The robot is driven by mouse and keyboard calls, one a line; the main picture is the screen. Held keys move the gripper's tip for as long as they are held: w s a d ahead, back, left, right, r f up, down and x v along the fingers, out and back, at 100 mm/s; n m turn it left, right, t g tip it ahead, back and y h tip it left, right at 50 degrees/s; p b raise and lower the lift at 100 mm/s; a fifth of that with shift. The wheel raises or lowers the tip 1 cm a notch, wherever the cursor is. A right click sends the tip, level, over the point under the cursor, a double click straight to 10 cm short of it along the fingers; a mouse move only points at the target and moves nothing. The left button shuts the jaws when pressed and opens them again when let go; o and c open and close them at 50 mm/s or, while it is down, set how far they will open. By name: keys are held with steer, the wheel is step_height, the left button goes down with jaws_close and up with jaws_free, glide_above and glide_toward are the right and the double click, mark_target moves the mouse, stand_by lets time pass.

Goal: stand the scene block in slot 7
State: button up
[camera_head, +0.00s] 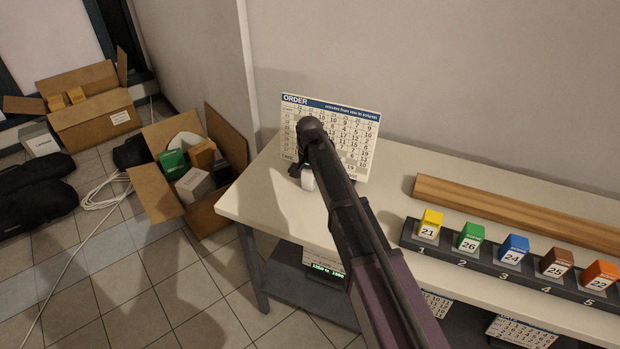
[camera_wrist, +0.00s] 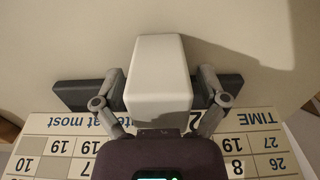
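A white block (camera_wrist: 160,72) stands out in the wrist view, with plain faces toward the camera and no number readable. It also shows in the head view (camera_head: 308,180), small and mostly hidden below my wrist, at the table in front of the order card. My gripper (camera_wrist: 160,92) has one finger close along each side of this block; whether they press on it is unclear. The dark slot rack (camera_head: 450,247) lies at the right in the head view. Slots 1 to 5 show, with blocks 21, 26, 24, 25 and 22 above them. Slot 7 is out of view.
The order card (camera_head: 352,135) stands upright behind my gripper. A wooden bar (camera_head: 510,210) lies behind the rack. The pale table (camera_head: 265,200) is clear at its left end. Open cardboard boxes (camera_head: 150,190) sit on the floor at left. Cards are on the shelf below.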

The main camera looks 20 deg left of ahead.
jaws_close()
steer(key=shift+r, duration=0.15)
step_height(320, 180, up, 3)
steer(key=p, duration=0.3)
steer(key=shift+r+p, duration=0.1)
steer(key=shift+p, duration=0.2)
steer(key=shift+s+d+r, duration=0.15)
steer(key=shift+s+r, duration=0.05)
steer(key=shift+r, duration=0.05)
steer(key=s+d, duration=0.2)
steer(key=s, duration=0.2)
steer(key=s+d+p, duration=0.1)
steer(key=s+d, duration=0.2)
steer(key=s, duration=0.1)
steer(key=s+d+r, duration=0.1)
steer(key=s+d, duration=0.2)
steer(key=s, duration=0.2)
steer(key=shift+s+d, duration=0.1)
